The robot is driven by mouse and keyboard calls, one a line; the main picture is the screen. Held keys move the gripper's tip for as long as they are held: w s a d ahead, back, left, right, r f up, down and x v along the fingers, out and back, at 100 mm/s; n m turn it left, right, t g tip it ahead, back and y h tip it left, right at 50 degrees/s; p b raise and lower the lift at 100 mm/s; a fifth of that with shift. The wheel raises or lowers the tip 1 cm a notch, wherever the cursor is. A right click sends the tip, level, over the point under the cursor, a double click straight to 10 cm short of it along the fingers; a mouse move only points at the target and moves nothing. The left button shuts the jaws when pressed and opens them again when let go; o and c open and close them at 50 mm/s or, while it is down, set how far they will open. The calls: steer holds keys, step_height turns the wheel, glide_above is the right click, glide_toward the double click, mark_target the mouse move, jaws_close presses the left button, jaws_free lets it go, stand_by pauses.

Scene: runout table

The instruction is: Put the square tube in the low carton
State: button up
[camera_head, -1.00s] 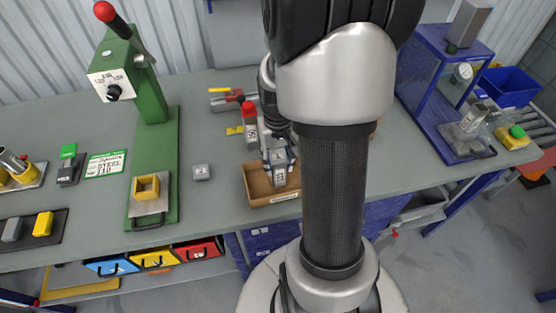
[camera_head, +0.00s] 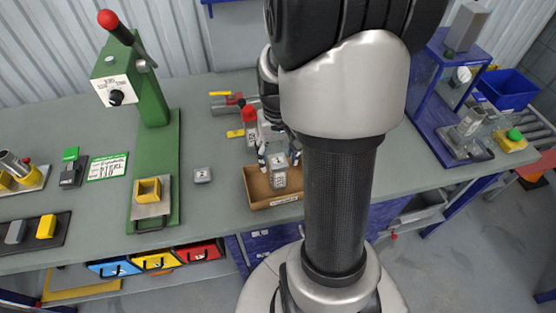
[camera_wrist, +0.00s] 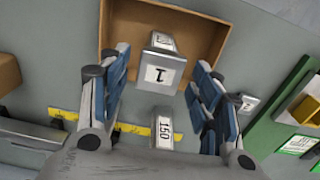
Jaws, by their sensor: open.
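The square tube (camera_head: 279,179), a grey upright piece marked 1, stands inside the low carton (camera_head: 276,203) toward its right side. In the wrist view the tube (camera_wrist: 160,72) shows between my fingers, with the brown carton (camera_wrist: 222,42) around and beyond it. My gripper (camera_head: 279,157) is open, with its blue-padded fingers apart on either side of the tube's upper part. In the wrist view gaps show between the tube and both fingers of my gripper (camera_wrist: 162,68). The tube's foot is partly hidden by the carton's front wall.
A blue-framed stand (camera_head: 432,100) is at the right.

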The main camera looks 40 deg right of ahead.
step_height(320, 180, up, 8)
steer(key=shift+f+p, duration=0.1)
steer(key=shift+p, duration=0.95)
steer(key=s+a+r+n+t, duration=0.2)
steer(key=s+a+r+n, duration=0.1)
steer(key=a, duration=0.7)
steer(key=s+a+r+n+t, duration=0.2)
steer(key=s+a+r, duration=0.4)
steer(key=a+r, duration=0.2)
steer(key=shift+s+a+r+n+t, duration=0.2)
steer(key=shift+a+n+t, duration=0.15)
steer(key=shift+a, duration=0.8)
steer(key=shift+w, duration=0.1)
